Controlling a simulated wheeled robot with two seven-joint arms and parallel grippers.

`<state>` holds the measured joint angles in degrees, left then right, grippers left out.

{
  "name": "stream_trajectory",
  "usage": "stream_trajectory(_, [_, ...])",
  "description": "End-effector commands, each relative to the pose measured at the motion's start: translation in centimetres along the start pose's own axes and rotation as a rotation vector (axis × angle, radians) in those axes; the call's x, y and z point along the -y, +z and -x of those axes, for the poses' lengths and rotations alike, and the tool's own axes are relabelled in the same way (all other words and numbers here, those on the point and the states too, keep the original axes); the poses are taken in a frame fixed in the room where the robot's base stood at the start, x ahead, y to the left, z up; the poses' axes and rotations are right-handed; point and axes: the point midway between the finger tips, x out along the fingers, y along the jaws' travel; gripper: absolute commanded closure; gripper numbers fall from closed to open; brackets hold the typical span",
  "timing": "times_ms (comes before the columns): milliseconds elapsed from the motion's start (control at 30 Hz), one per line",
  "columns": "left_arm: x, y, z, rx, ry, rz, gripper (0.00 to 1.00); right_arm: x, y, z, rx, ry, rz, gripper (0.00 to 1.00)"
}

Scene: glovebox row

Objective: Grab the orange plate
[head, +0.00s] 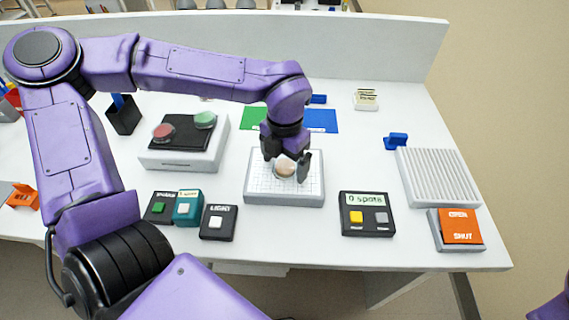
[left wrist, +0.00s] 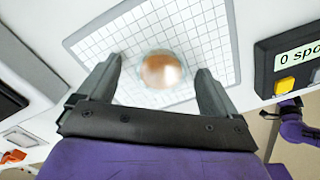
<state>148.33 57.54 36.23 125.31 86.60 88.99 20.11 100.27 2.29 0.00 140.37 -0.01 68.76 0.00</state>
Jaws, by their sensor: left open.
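The orange plate (head: 285,169) is a small round clear dish with peach-orange content. It lies on the gridded top of a white box (head: 257,198) at the middle of the bench. It also shows in the left wrist view (left wrist: 163,71). My left gripper (head: 288,166) is over it with the jaws open. In the left wrist view the two fingers (left wrist: 160,78) stand apart on either side of the dish, with a gap at each side. I cannot tell how far the fingertips are above the grid. My right gripper is not to be seen.
A red dish (head: 163,132) and a green dish (head: 205,120) sit on a black-topped box at left. Small button boxes (head: 217,222) stand at front left, a "0 spots" counter (head: 368,214) at front right. A ribbed rack (head: 438,177) and an orange OPEN/SHUT panel (head: 460,226) are at right.

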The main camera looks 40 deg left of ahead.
Motion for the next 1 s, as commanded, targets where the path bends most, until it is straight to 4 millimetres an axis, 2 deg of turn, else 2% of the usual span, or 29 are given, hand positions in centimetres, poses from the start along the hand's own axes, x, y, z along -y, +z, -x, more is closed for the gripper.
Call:
stream_trajectory(100, [0.0, 0.0, 0.0, 0.0, 0.0, -0.001, 0.07, 0.0, 0.0, 0.0, 0.0, 0.0, 0.0, 1.0])
stream_trajectory(133, [0.0, 0.0, 0.0, 0.0, 0.0, -0.001, 0.1, 0.0, 0.0, 0.0, 0.0, 0.0, 0.0, 1.0])
stream_trajectory(300, [0.0, 0.0, 0.0, 0.0, 0.0, -0.001, 0.66, 0.0, 0.0, 0.0, 0.0, 0.0, 0.0, 1.0])
stream_trajectory(367, [0.0, 0.0, 0.0, 0.0, 0.0, -0.001, 0.67, 0.0, 0.0, 0.0, 0.0, 0.0, 0.0, 1.0])
stream_trajectory(400, [0.0, 0.0, 0.0, 0.0, 0.0, -0.001, 0.72, 0.0, 0.0, 0.0, 0.0, 0.0, 0.0, 1.0])
stream_trajectory(667, [0.0, 0.1, 0.3, 0.001, 0.0, -0.001, 0.72, 0.0, 0.0, 0.0, 0.0, 0.0, 0.0, 1.0])
stream_trajectory(933, [0.0, 0.1, 3.1, 0.005, 0.001, -0.001, 0.72, 0.0, 0.1, -0.1, 0.0, 0.0, 0.0, 1.0])
stream_trajectory(1000, [0.5, -0.5, 3.9, 0.003, 0.0, -0.002, 0.72, 0.0, 0.2, -0.3, 0.0, 0.0, 0.0, 1.0])
